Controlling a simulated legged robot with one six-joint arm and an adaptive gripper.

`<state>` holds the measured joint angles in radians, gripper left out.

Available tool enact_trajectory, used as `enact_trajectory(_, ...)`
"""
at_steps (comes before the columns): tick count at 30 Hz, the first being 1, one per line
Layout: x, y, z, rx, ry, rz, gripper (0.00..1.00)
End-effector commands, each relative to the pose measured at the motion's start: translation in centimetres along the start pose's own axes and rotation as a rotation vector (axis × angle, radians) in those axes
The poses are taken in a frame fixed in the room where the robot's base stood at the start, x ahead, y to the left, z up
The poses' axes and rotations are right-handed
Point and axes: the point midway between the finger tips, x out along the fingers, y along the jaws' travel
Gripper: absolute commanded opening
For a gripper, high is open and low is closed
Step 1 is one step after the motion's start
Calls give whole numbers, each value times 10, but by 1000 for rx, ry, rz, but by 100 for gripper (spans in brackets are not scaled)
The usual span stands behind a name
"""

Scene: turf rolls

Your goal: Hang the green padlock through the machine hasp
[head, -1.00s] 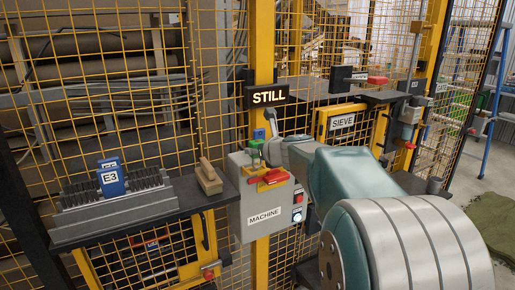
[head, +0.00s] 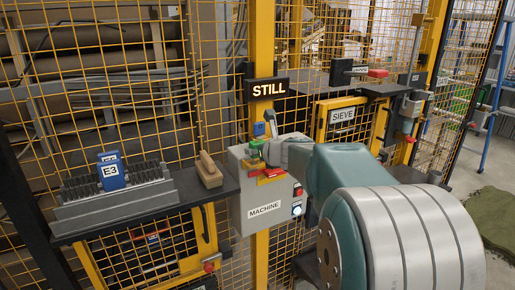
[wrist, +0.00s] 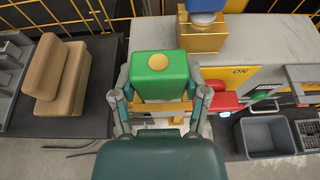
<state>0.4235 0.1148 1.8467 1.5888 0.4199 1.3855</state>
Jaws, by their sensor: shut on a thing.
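The green padlock (wrist: 160,70) has a green body with a round brass-coloured spot and sits between the two fingers of my gripper (wrist: 160,98) in the wrist view. My gripper is shut on it. In the head view the padlock (head: 256,144) shows small at the top of the grey machine box (head: 250,222), and my gripper (head: 268,152) is beside it. A red handle (wrist: 222,103) and yellow plate lie just beyond the padlock's right side in the wrist view. The shackle and the hasp are hidden or too small to make out, so I cannot tell whether they meet.
A blue padlock with a brass body (wrist: 203,38) is close above the green one. A wooden block (head: 209,170) and a grey rack with E3 tags (head: 112,178) rest on the left shelf. A grey bin (wrist: 264,136) is at right. Mesh fencing stands behind.

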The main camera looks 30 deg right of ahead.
Motion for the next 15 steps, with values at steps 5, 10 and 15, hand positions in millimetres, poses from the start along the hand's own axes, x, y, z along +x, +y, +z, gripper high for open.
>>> enact_trajectory(5,1,0,-4,0,0,1,7)
enact_trajectory(10,3,0,-7,-1,0,1,7)
enact_trajectory(15,4,0,-10,0,0,1,7)
